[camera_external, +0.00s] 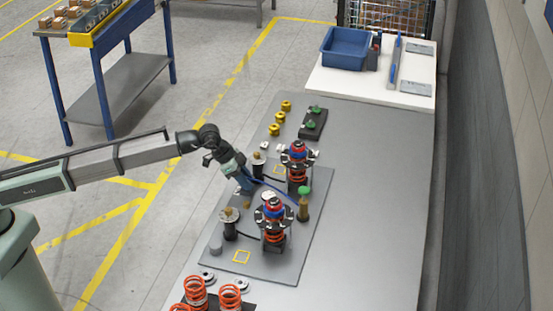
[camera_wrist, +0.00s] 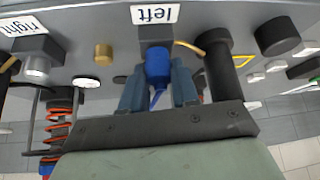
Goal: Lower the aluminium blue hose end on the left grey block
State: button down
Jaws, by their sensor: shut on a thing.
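My gripper (camera_wrist: 157,88) is shut on the blue hose end (camera_wrist: 157,62), which stands between its two blue-grey fingers. The blue hose runs down from it in the wrist view, and in the external view a blue hose (camera_external: 274,188) runs from my gripper (camera_external: 244,184) to the right. The left grey block (camera_wrist: 155,32), under an upside-down "left" label (camera_wrist: 154,14), is directly beyond the hose end. The hose end overlaps the block in this view; whether they touch cannot be told. No aluminium part of the held end shows clearly.
A block with an upside-down "right" label (camera_wrist: 27,26) carries a silver cylinder (camera_wrist: 36,66). A black post (camera_wrist: 218,62) stands close right of my fingers. A brass cylinder (camera_wrist: 103,54) stands left.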

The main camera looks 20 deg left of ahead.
jog(key=shift+f, duration=0.1)
jog(key=c, duration=0.8)
grip_release()
jog(key=shift+r, duration=3.5)
